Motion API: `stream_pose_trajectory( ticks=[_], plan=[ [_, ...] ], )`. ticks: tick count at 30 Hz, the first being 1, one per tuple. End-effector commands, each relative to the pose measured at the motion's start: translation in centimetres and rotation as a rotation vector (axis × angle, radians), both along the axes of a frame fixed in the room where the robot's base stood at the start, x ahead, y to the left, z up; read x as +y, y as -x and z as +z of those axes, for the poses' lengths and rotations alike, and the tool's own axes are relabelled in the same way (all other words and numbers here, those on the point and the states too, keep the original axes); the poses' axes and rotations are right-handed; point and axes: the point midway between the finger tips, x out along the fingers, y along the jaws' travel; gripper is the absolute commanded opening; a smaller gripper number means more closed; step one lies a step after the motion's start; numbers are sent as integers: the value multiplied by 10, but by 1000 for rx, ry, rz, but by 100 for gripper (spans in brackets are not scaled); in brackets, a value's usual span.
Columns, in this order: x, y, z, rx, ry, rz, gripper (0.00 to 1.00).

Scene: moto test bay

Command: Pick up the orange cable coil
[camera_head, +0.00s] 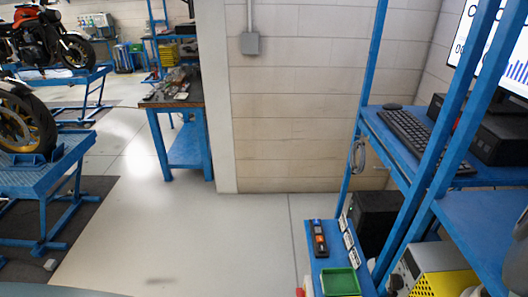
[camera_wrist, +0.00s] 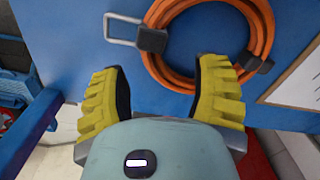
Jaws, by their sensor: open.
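The orange cable coil (camera_wrist: 262,32) is a round bundle of several loops, seen against a blue surface (camera_wrist: 75,30) in the wrist view. Its top is cut off by the frame edge. Black ties or clips (camera_wrist: 152,40) grip it at the left and lower right, and a grey metal loop (camera_wrist: 118,30) sticks out to the left. My gripper (camera_wrist: 162,68) is open, with its yellow ribbed fingers apart and nothing between them. The coil lies just beyond the fingertips, its lower edge close to the right finger. I cannot make out the coil in the head view.
In the head view, a blue shelf rack (camera_head: 375,70) with a keyboard (camera_head: 410,135) stands at the right. A low blue shelf holds a green tray (camera_head: 340,282). A white sheet (camera_wrist: 298,85) lies right of the coil. Open floor (camera_head: 190,240) is at centre left.

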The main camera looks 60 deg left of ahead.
Motion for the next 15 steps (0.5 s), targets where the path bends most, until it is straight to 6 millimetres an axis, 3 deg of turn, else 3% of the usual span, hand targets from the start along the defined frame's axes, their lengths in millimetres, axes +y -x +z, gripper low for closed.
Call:
stream_pose_trajectory(
  ticks=[15],
  plan=[
    [-3, 8, -40, 6, 4, -3, 62]
  ],
)
